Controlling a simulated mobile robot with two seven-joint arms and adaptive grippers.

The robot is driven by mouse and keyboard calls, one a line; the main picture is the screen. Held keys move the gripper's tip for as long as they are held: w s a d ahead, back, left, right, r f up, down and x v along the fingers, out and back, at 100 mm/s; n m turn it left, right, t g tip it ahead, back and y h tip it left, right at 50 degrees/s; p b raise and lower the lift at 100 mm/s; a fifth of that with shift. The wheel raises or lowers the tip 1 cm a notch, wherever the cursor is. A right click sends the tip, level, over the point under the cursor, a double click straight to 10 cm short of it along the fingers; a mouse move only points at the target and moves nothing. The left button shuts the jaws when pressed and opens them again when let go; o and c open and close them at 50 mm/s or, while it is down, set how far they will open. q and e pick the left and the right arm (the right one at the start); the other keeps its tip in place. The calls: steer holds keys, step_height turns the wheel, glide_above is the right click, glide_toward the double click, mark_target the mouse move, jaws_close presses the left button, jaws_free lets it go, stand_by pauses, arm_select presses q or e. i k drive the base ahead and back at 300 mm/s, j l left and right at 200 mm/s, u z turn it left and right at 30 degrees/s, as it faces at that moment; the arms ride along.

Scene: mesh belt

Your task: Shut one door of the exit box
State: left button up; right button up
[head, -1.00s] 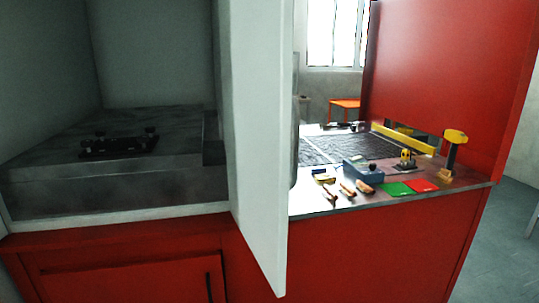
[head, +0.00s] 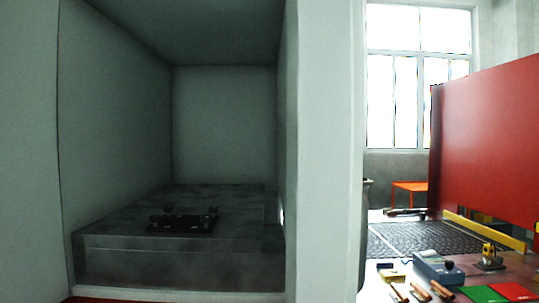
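The exit box, as I take it, is the pale grey-white cabinet with an open front in the left half of the head view; its back wall (head: 225,125) shows. A white door panel (head: 330,150) stands open at its right side, seen nearly edge-on and coming toward me. Another pale panel (head: 28,150) fills the left edge; I cannot tell whether it is the other door. Inside is a dark grey block (head: 180,262) with a small black fixture (head: 183,220) on top. Neither of my grippers is in view.
To the right, a worktop carries a dark mesh belt (head: 410,238), a blue device (head: 436,268), wooden-handled tools (head: 418,293), a green card (head: 483,294) and a yellow-topped item (head: 489,255). A tall red panel (head: 485,145) stands behind them. An orange stool (head: 410,190) is farther back.

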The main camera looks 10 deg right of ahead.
mark_target(328, 208)
steer(key=l+u, duration=0.3)
steer(key=l, duration=0.15)
steer(key=l+u, duration=0.35)
steer(key=l, duration=0.65)
steer(key=k+l+u, duration=0.15)
steer(key=l, duration=0.55)
